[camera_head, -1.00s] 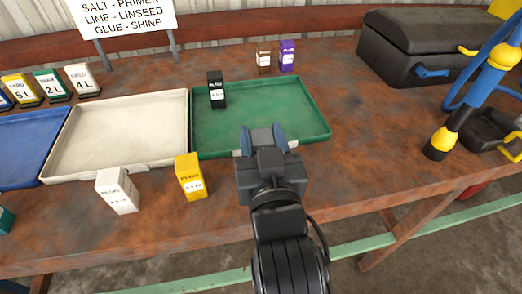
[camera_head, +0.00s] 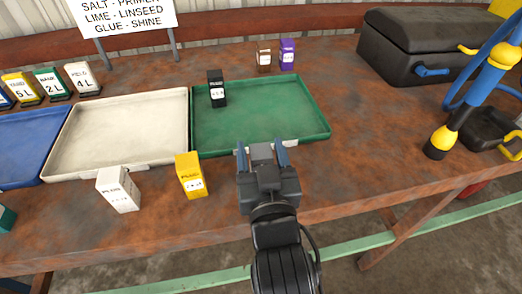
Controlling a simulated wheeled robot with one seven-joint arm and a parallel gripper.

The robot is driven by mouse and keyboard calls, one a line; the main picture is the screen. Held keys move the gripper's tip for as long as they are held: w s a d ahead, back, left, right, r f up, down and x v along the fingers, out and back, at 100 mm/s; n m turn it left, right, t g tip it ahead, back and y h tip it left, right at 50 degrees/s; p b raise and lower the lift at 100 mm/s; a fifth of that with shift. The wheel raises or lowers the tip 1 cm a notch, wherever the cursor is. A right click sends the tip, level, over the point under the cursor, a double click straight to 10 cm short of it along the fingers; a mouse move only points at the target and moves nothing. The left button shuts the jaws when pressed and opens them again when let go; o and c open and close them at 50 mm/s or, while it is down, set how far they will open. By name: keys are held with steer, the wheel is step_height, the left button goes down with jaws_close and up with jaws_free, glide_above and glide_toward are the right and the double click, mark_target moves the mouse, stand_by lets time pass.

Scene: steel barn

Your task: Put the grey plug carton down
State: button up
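The grey plug carton (camera_head: 261,152) shows only as a small grey top between my fingers, at the front edge of the green tray. Its lower part and label are hidden by my gripper. My gripper (camera_head: 262,153) points away and down over the table. Its two blue-grey fingers stand on either side of the carton and look slightly apart from it, so it appears open. I cannot see whether the carton's base touches the table.
The green tray (camera_head: 318,125) holds a black carton (camera_head: 216,90). A yellow carton (camera_head: 190,176) and a white carton (camera_head: 118,190) stand left of my gripper. A white tray (camera_head: 120,173) and blue tray (camera_head: 20,150) lie further left.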

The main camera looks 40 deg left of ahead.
steer(key=shift+o, duration=0.9)
steer(key=shift+s+d, duration=0.15)
steer(key=b+v, duration=0.1)
steer(key=v, duration=0.6)
steer(key=shift+d+r, duration=0.15)
steer(key=shift+d, duration=0.1)
steer(key=shift+d, duration=0.1)
